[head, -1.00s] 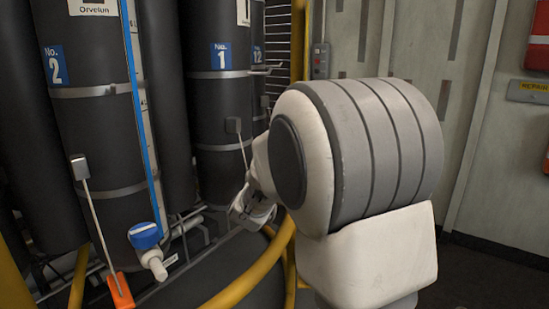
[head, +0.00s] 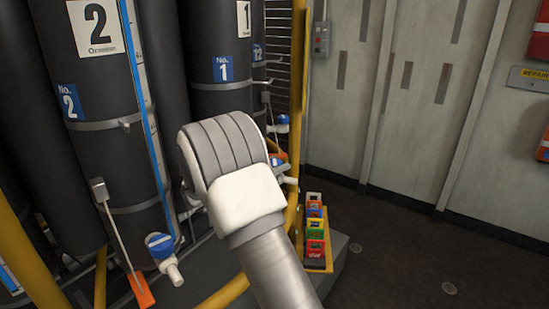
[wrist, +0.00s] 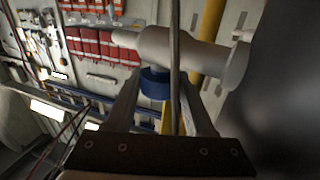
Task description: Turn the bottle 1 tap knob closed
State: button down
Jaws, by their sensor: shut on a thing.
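Bottle 1 is a dark cylinder (head: 222,100) with a blue No. 1 label, left of centre in the head view. My arm covers its lower part there, and its tap and my gripper are hidden behind the arm. In the wrist view the blue tap knob (wrist: 155,84) sits between the fingers of my gripper (wrist: 160,95), which is shut on it. The pale grey tap body (wrist: 195,52) lies across just beyond the fingertips. A thin rod passes in front of the tap.
Bottle 2 (head: 105,160) stands left, with its own blue tap knob (head: 160,244) and an orange tag (head: 140,290). A yellow rail (head: 298,100) rises beside my arm. A bin of coloured items (head: 314,238) stands right of it. The floor (head: 400,255) at right is mostly clear.

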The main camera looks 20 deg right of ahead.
jog(key=shift+m+g, duration=0.3)
jog(key=shift+g, duration=0.1)
jog(key=shift+c, duration=1.3)
grip_release()
jog(key=shift+r, duration=0.1)
jog(key=shift+t+b, duration=0.3)
jog(key=shift+t, duration=0.1)
jog(key=shift+f+n+t+y+b, duration=0.3)
jog(key=shift+n+t+y+b, duration=0.1)
jog(key=shift+n+t+b, duration=0.8)
jog(key=n+t+y+b, duration=0.2)
jog(key=t+y+b, duration=0.1)
jog(key=b, duration=0.1)
jog(key=n+t+y+b, duration=0.3)
jog(key=t+b, duration=0.1)
jog(key=shift+s+d+n, duration=0.1)
jog(key=shift+n, duration=0.2)
jog(key=shift+r+n+t+y+b, duration=0.2)
jog(key=shift+n+t+y+b, duration=0.8)
jog(key=shift+n+y+b, duration=0.6)
jog(key=shift+y+p, duration=0.3)
jog(key=shift+y, duration=0.4)
